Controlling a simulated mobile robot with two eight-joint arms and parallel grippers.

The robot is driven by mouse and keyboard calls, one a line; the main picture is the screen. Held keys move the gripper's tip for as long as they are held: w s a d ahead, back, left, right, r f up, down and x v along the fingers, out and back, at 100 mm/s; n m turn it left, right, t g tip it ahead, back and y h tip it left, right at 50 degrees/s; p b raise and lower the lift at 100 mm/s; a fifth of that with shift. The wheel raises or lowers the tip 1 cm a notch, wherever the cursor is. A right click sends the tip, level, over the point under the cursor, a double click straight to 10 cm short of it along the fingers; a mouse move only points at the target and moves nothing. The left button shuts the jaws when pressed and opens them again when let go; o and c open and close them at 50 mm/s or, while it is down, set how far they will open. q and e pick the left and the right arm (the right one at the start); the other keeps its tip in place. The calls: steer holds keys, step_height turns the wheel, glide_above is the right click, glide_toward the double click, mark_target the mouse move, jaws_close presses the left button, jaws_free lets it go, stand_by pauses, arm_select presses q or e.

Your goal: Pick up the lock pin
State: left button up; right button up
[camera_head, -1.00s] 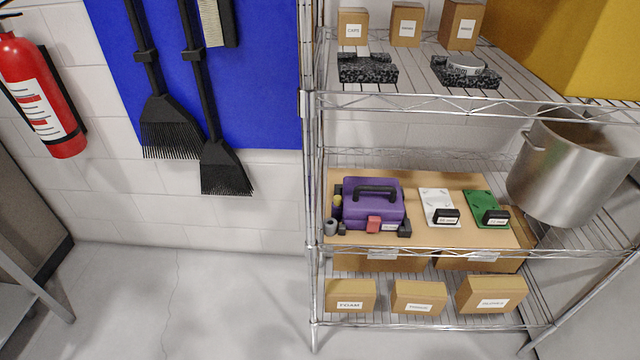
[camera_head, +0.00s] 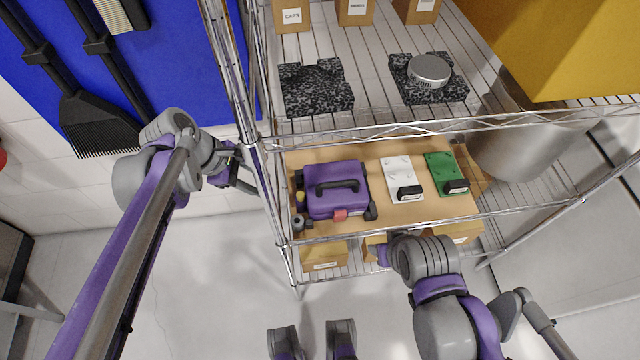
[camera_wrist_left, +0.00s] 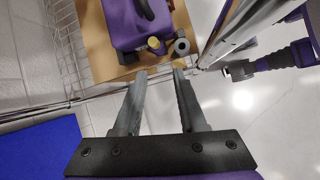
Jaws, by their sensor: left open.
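No part is clearly marked as the lock pin. Two small parts stand at the left side of the purple case (camera_head: 335,203): a yellow-topped one (camera_head: 299,197) and a grey cylinder (camera_head: 298,222). In the left wrist view the yellow top (camera_wrist_left: 153,43) and the grey cylinder with a dark hole (camera_wrist_left: 181,46) lie just beyond my fingertips. My left gripper (camera_wrist_left: 160,72) is open and empty, apart from both. In the head view my left gripper (camera_head: 238,172) is outside the shelf's left post. My right arm is in front of the shelf; its gripper is hidden.
The wire rack's left post (camera_head: 240,90) stands between my left arm and the shelf. The tan board (camera_head: 400,215) also holds a white plate (camera_head: 399,172) and a green plate (camera_head: 442,170). A steel pot (camera_head: 515,140) is at right. Black foam blocks (camera_head: 315,100) sit above.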

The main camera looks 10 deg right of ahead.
arm_select(q)
steer(key=w+d+r, duration=0.1)
steer(key=n, duration=0.1)
glide_toward(300, 195)
step_height(300, 195, down, 2)
steer(key=shift+d+r+b+x, duration=0.1)
steer(key=shift+d+b+x, duration=0.05)
steer(key=shift+x, duration=0.9)
steer(key=shift+d+r+b+x, duration=0.1)
steer(key=shift+x, duration=0.95)
steer(key=shift+d+r+b+x, duration=0.1)
steer(key=shift+d+b+x, duration=0.05)
steer(key=shift+x, duration=0.9)
steer(key=shift+w+a, duration=0.1)
jaws_close()
